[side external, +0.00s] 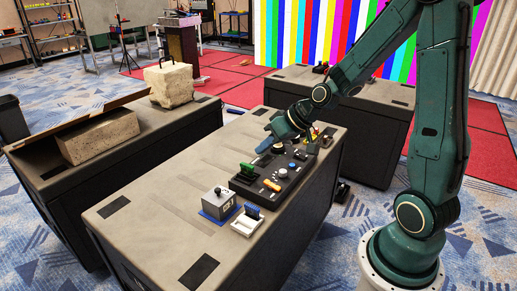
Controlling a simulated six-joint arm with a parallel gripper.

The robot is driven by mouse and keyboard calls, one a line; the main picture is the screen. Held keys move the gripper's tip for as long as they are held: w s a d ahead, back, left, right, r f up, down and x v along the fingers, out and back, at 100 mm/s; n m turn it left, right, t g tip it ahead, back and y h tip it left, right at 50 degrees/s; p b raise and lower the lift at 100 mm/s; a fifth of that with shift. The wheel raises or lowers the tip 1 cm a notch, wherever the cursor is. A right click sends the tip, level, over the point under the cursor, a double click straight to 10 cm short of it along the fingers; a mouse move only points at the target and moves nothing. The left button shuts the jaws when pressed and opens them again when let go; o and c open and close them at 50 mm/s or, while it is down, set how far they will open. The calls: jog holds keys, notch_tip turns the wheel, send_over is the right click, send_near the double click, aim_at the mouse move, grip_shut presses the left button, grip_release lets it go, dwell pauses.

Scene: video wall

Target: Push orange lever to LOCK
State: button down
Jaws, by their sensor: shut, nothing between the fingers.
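A black control panel (241,184) lies on the long grey-topped bench. A small orange lever (271,186) lies low near the panel's front edge, beside a taller green lever (248,170). Any LOCK lettering is too small to read. My gripper (279,146) is above the panel's far part, behind the orange lever and apart from it. It is shut and empty; its fingertips are small and partly lost against the dark panel.
White and blue knobs stand on the panel. The bench's left part is clear. A neighbouring bench holds stone blocks (98,136).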

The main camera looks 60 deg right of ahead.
jog(key=w+d+f+m+t, duration=0.2)
jog(key=d+f, duration=0.3)
jog(key=m+t+h, duration=0.1)
jog(key=m, duration=0.3)
send_over(271, 184)
jog(key=s, duration=0.2)
notch_tip(271, 184, down, 5)
jog(key=shift+f+t+h, duration=0.3)
jog(key=shift+h, duration=0.1)
jog(key=shift+f, duration=0.15)
jog(key=shift+w+f, duration=0.25)
jog(key=shift+f, duration=1.15)
jog(key=shift+w+f, duration=0.3)
jog(key=shift+f, duration=1.1)
jog(key=shift+w+f, duration=0.25)
jog(key=shift+f, duration=1.15)
jog(key=shift+w+f, duration=0.15)
jog(key=shift+f, duration=0.7)
jog(key=shift+r, duration=0.2)
jog(key=shift+r, duration=0.7)
jog(key=shift+s, duration=0.2)
